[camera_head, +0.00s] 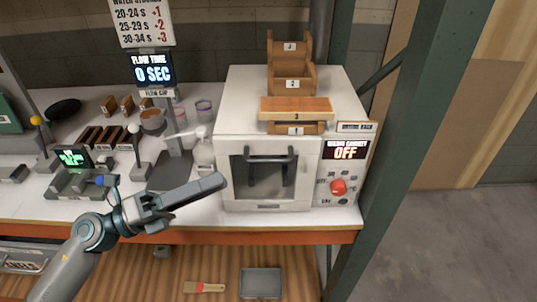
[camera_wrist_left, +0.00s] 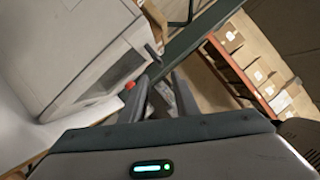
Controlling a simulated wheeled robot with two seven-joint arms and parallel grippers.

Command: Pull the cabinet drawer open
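My left gripper (camera_head: 208,192) is above the bench front, to the right of the drawer and left of the white oven. In the left wrist view its two fingers (camera_wrist_left: 160,98) stand apart with nothing between them, so it is open and empty. My right gripper is not in view.
The white oven (camera_head: 225,150) with a dark bar handle (camera_head: 270,159) and red knob (camera_head: 338,187) stands close to my left gripper. A brush (camera_head: 204,287) and a grey tray (camera_head: 261,282) lie on the lower shelf. A green post (camera_head: 405,130) stands at the right.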

